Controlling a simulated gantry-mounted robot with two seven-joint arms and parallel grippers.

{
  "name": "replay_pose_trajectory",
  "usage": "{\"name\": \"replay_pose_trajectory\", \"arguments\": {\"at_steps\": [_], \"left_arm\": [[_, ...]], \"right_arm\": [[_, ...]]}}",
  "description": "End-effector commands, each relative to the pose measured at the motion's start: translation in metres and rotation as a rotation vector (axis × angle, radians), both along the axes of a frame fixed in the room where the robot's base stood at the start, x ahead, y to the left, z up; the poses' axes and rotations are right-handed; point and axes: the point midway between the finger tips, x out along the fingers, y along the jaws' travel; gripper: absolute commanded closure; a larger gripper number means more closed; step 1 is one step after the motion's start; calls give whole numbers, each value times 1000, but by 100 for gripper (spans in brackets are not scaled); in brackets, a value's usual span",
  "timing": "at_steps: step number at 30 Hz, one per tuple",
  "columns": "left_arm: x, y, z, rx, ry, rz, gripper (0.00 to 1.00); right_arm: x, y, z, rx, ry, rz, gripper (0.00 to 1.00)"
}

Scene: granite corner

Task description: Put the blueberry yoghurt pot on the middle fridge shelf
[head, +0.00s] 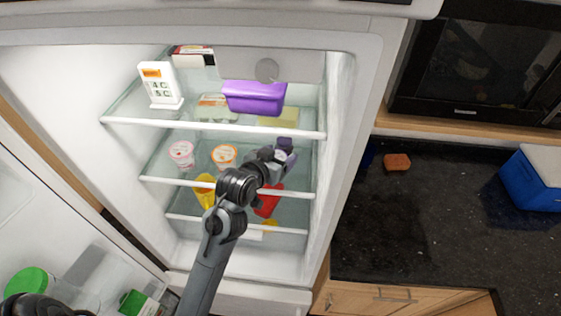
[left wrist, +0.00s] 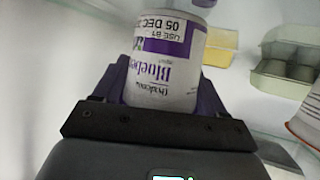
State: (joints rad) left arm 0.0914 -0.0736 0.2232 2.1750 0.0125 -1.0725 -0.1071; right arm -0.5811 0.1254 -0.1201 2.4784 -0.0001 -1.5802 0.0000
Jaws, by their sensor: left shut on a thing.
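The blueberry yoghurt pot (left wrist: 167,68), white with purple print, is between the purple fingers of my left gripper (left wrist: 160,92) in the left wrist view. Its label appears upside down there. In the head view my left gripper (head: 285,148) reaches inside the open fridge, at the right side of the space above the middle shelf (head: 160,181). The pot is hidden by the gripper there, and I cannot tell whether it touches the shelf. My right gripper is not in view.
A pink-label pot (head: 181,153) and an orange-label pot (head: 224,156) stand left of the gripper on the middle shelf. A purple tub (head: 254,97) is on the shelf above. Yellow (head: 205,193) and red (head: 267,203) things are below. The fridge's right wall (head: 335,140) is close.

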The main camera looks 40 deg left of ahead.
Motion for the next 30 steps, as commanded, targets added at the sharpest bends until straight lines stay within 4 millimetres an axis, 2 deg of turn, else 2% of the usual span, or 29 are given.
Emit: {"name": "replay_pose_trajectory", "arguments": {"at_steps": [13, 14, 18, 30], "left_arm": [[0, 0, -4, 1, -1, 1, 64], [0, 0, -4, 1, -1, 1, 26], [0, 0, -3, 1, -1, 1, 4], [0, 0, 1, 1, -3, 1, 3]], "right_arm": [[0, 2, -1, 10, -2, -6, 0], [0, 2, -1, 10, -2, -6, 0], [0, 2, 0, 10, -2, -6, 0], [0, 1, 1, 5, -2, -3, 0]]}}
